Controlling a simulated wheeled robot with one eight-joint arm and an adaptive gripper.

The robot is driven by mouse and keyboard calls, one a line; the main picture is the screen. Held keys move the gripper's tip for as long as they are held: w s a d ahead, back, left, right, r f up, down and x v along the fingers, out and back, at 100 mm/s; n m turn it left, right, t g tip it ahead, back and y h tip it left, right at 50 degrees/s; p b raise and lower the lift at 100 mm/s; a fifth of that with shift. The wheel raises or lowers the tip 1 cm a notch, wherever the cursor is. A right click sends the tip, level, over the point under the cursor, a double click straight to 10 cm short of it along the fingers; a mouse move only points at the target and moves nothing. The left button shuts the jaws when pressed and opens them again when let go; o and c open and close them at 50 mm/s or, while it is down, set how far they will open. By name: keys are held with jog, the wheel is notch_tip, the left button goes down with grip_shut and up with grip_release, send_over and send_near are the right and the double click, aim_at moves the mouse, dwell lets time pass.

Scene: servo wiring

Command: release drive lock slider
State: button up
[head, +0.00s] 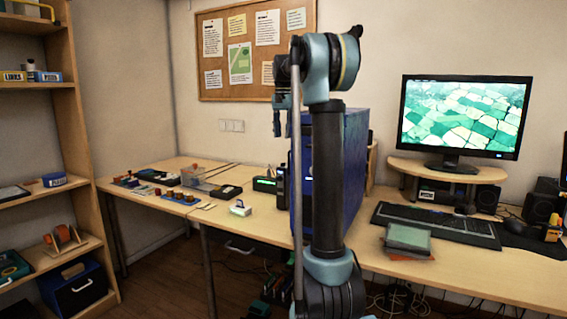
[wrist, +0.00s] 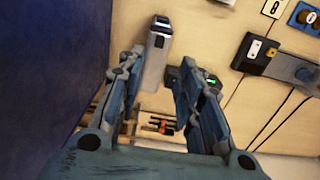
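My gripper (wrist: 160,62) is open in the wrist view, with its two fingers well apart and nothing held between them. It also shows in the head view (head: 282,118), raised above the bench and pointing down. A pale grey device with a dark upper end (wrist: 153,60) lies below, between the fingertips in the picture. A dark device with a small green light (wrist: 188,80) is partly hidden behind the right finger. No part can be told for certain as the drive lock slider; it may be too small or hidden.
A tall blue computer case (head: 357,165) stands close to my arm and fills the left of the wrist view (wrist: 50,60). A dark box with a yellow plate (wrist: 248,55) lies at right. In the head view, a monitor (head: 465,117) and keyboard (head: 435,225) are at right.

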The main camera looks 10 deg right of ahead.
aim_at(283, 164)
notch_tip(283, 164, down, 12)
jog(key=shift+f, duration=0.15)
dwell(0.3)
grip_shut()
